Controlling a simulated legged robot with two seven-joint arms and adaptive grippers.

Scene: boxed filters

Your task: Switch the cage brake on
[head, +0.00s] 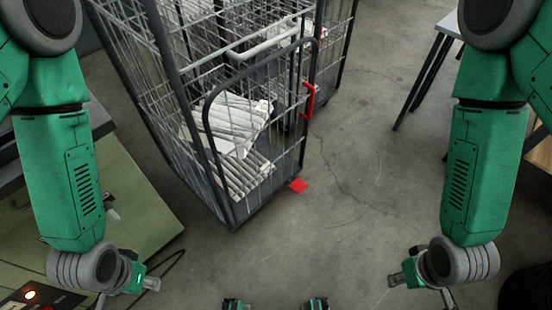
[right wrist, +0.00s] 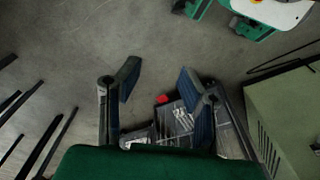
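The wire cage (head: 262,72) stands upright on the floor left of centre in the head view, with pale ribbed filters (head: 235,125) inside. A small flat red tab (head: 298,186) sticks out low at its near right corner, just above the floor. A red handle (head: 309,100) is on its right upright. The red tab also shows in the right wrist view (right wrist: 162,99). My right gripper (right wrist: 160,88) is open and empty, well away from the cage. My left gripper (head: 148,284) is at the lower left, apart from the cage; its finger opening is unclear.
A green surface (head: 135,205) with a dark cable is at the left. A table with dark legs (head: 420,85) stands at the upper right. The concrete floor right of the cage is clear.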

